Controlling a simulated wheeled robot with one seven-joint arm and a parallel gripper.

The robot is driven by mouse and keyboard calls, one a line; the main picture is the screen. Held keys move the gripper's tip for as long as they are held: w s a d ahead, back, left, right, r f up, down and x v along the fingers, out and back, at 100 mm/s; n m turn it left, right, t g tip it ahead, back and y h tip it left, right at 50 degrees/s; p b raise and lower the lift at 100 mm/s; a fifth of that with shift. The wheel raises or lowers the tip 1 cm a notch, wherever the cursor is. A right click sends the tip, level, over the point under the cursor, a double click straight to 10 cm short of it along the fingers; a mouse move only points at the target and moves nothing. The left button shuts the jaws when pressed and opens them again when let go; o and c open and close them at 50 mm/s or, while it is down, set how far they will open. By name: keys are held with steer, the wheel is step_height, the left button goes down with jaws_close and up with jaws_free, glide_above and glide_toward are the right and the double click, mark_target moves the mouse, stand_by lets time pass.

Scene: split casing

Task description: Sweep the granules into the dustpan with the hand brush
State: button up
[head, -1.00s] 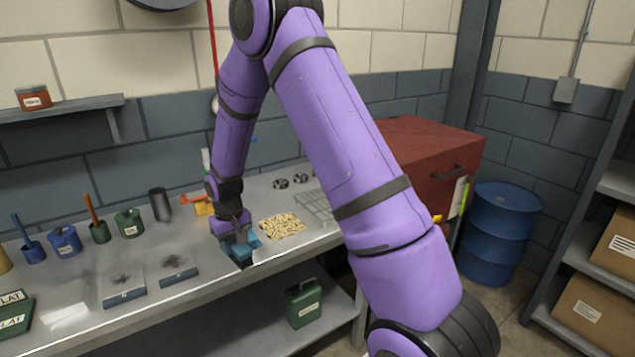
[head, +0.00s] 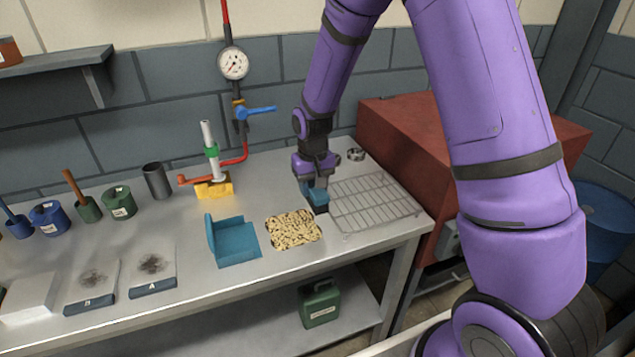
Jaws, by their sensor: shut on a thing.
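The granules (head: 293,230) lie as a pale, speckled, roughly square patch on the metal bench. The teal dustpan (head: 236,246) lies on the bench just left of the granules, with a raised wall at its left and back. My gripper (head: 316,180) is shut on the hand brush (head: 314,196), a small teal block with a dark lower part. The brush is at the back right of the granules, by the wire rack. I cannot tell whether the brush touches the bench. The gripper's fingers are partly hidden.
A wire rack (head: 375,203) lies right of the granules, before a red box (head: 455,150). A yellow-based pipe stand (head: 214,187) and a grey cup (head: 157,181) stand behind the dustpan. Two dark-stained plates (head: 152,270) lie to its left. The bench's front edge is close.

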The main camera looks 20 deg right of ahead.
steer(key=shift+d+f, duration=0.15)
steer(key=shift+f, duration=3.7)
steer(key=shift+f, duration=0.6)
steer(key=shift+a+f, duration=0.1)
steer(key=shift+a, duration=0.65)
steer(key=shift+c, duration=0.3)
steer(key=shift+a, duration=0.1)
steer(key=shift+a, duration=0.6)
steer(key=shift+a, duration=0.15)
